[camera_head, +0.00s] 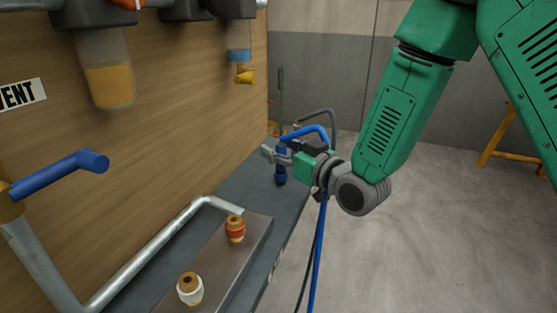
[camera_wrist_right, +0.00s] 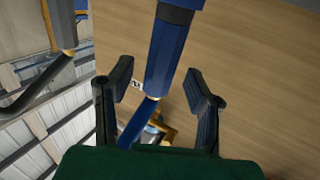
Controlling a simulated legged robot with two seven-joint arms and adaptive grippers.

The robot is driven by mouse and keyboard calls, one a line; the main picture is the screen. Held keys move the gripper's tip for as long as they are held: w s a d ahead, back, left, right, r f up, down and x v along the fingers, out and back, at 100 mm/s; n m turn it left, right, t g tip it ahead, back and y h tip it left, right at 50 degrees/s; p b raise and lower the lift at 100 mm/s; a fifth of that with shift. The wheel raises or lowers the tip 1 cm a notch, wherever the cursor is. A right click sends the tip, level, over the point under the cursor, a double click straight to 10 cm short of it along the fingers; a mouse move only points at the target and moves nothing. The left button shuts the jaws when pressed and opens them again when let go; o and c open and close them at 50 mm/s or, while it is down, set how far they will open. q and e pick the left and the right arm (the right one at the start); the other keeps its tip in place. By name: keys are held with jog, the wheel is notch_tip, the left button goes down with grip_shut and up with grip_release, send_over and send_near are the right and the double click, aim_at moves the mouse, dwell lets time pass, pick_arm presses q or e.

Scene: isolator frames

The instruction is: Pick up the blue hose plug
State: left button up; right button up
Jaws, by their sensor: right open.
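The blue hose plug (camera_head: 281,172) stands upright near the far end of the grey bench, with a bright blue hose (camera_head: 307,131) curving from its top. My right gripper (camera_head: 279,155) is at the plug, its fingers pointing left and partly covering it. In the right wrist view the plug (camera_wrist_right: 171,55) runs down between the two open fingers (camera_wrist_right: 158,88), with a gap visible on the left side. My left gripper is out of view.
A wooden panel (camera_head: 165,120) stands along the left, with a blue-handled lever (camera_head: 60,175) on a pipe. A metal plate (camera_head: 215,262) carries a red-banded fitting (camera_head: 235,229) and a white-banded fitting (camera_head: 190,288). A grey hose (camera_head: 322,112) arches behind.

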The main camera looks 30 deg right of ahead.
aim_at(281, 144)
jog(key=shift+d, duration=0.2)
jog(key=shift+c, duration=0.8)
jog(key=shift+d, duration=0.15)
grip_shut()
jog(key=shift+a, duration=0.2)
jog(key=shift+r, duration=0.15)
notch_tip(281, 144, up, 10)
jog(key=p, duration=0.2)
jog(key=shift+p, duration=0.3)
notch_tip(281, 144, up, 3)
jog(key=p, duration=0.3)
jog(key=shift+r, duration=0.1)
